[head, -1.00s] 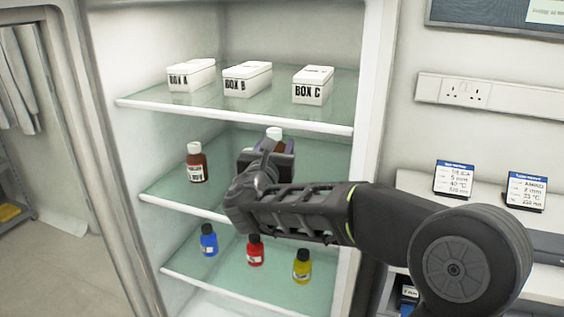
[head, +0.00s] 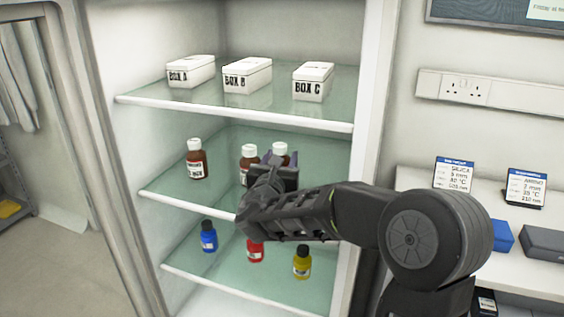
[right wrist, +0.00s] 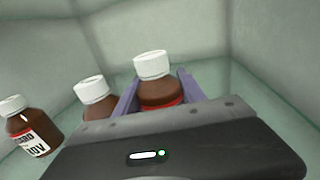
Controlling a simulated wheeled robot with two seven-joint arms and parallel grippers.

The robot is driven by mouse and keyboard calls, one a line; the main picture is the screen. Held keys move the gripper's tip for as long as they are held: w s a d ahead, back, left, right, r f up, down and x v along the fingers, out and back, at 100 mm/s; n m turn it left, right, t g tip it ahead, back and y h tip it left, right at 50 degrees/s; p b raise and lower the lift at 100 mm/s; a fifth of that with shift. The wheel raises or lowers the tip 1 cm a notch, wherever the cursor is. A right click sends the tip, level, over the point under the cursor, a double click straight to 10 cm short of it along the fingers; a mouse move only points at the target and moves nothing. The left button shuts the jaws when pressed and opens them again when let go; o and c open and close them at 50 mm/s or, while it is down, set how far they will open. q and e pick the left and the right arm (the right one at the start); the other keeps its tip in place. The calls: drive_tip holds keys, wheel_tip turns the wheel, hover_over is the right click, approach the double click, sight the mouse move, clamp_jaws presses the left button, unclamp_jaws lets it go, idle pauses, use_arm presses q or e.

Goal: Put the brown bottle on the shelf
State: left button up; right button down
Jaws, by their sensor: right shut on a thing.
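A brown bottle with a white cap (head: 280,149) is at the right of the middle shelf (head: 180,204). My right gripper (head: 277,165) is shut on it, and the right wrist view shows this brown bottle (right wrist: 158,94) upright between the purple fingers. I cannot tell whether its base touches the shelf, as the gripper hides it. Two other brown bottles stand on that shelf: one at the left (head: 197,160) and one in the middle (head: 249,160), just left of the gripper. My left gripper is not in view.
White boxes A (head: 191,71), B (head: 247,75) and C (head: 313,82) sit on the top shelf. Blue (head: 208,238), red (head: 255,252) and yellow (head: 302,263) bottles stand on the lower shelf. The cabinet's right wall (head: 366,130) is close to my arm.

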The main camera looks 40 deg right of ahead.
drive_tip(key=shift+w+d+f, duration=0.15)
drive_tip(key=shift+f, duration=0.35)
drive_tip(key=c, duration=1)
unclamp_jaws()
drive_tip(key=shift+f, duration=0.1)
drive_tip(key=shift+o, duration=0.2)
drive_tip(key=b+v, duration=0.1)
drive_tip(key=v, duration=1.1)
